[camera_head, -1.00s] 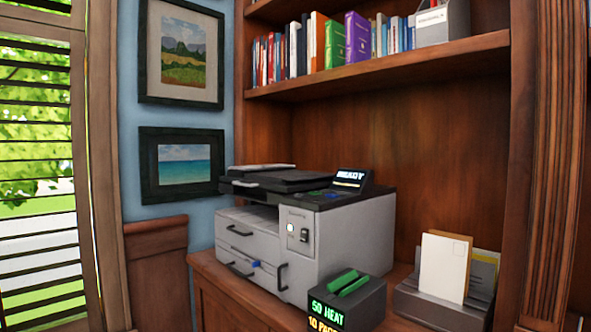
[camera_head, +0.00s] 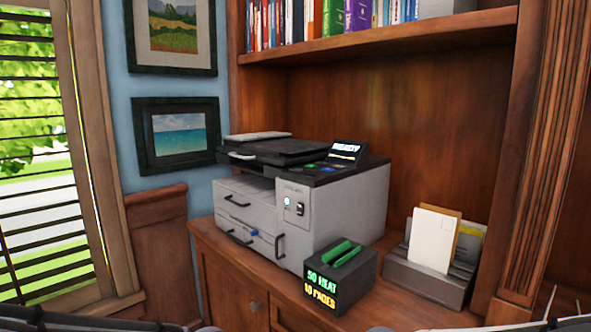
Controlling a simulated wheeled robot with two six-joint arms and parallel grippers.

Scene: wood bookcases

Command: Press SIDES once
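The grey and black printer (camera_head: 345,205) stands on the wooden cabinet top. Its tilted screen (camera_head: 345,149) is lit and seems to read READY, with a smaller line below it. Green and blue buttons (camera_head: 322,165) lie on the dark top panel in front of the screen. Their labels are too small to read, so I cannot tell which is SIDES. Parts of my arms show along the bottom edge, at left and right. Neither gripper is in view, and nothing of mine is near the panel.
A dark box (camera_head: 350,278) with green slots stands in front of the printer and reads 50 HEAT, 10 PAGES. A grey letter holder (camera_head: 425,278) with envelopes stands to the right. A shelf with books (camera_head: 400,42) is above. Bare cabinet top lies between box and holder.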

